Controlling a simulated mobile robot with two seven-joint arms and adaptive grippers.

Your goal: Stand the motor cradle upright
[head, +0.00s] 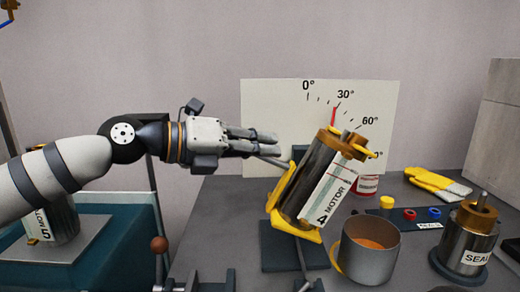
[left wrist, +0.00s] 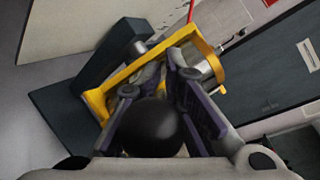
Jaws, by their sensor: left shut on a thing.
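The yellow motor cradle (head: 277,205) holds a metal motor (head: 318,165) labelled "MOTOR 4" and leans to the right. Its red pointer (head: 333,117) is near 30° on the white angle board (head: 270,120). My left gripper (head: 272,145) is at the cradle's upper left, with a thin rod running from the fingers towards the cradle. In the left wrist view a black ball knob (left wrist: 150,127) sits between the fingers, and the gripper is shut on it. The yellow frame (left wrist: 130,75) lies just beyond. The knob is hidden in the head view. My right gripper is not in view.
A grey mug (head: 370,255) with orange-brown contents stands close to the cradle's right. Further right are a "SEAL" cylinder (head: 468,240), coloured caps on a dark strip (head: 395,218) and yellow gloves (head: 437,183). Another labelled cylinder (head: 55,225) stands at far left. The table behind my gripper is clear.

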